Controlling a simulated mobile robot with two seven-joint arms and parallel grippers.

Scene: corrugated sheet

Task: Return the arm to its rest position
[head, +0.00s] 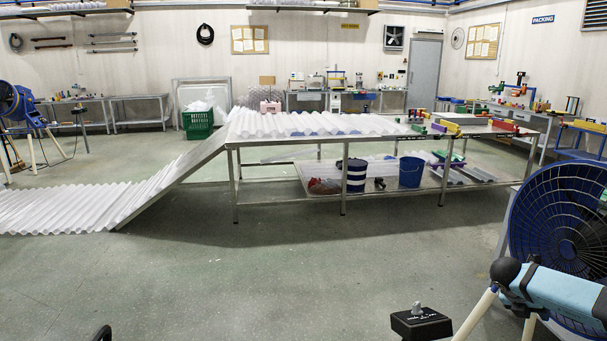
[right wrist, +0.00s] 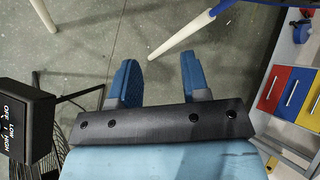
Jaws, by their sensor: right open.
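My right gripper (head: 514,284) is at the lower right of the head view, at the end of my light-blue arm, in front of a large blue fan (head: 562,215). In the right wrist view, its two blue fingers (right wrist: 158,64) stand apart with only floor showing between them. It is open and empty. A white stand leg (right wrist: 190,32) shows beyond the fingertips. My left gripper does not show in either view.
A black switch box (head: 420,322) is close by, left of the right gripper; it also shows in the wrist view (right wrist: 22,120). A table (head: 290,142) bears corrugated sheet (head: 310,123), which also runs down a ramp to the left. Open floor (head: 280,270) lies in front.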

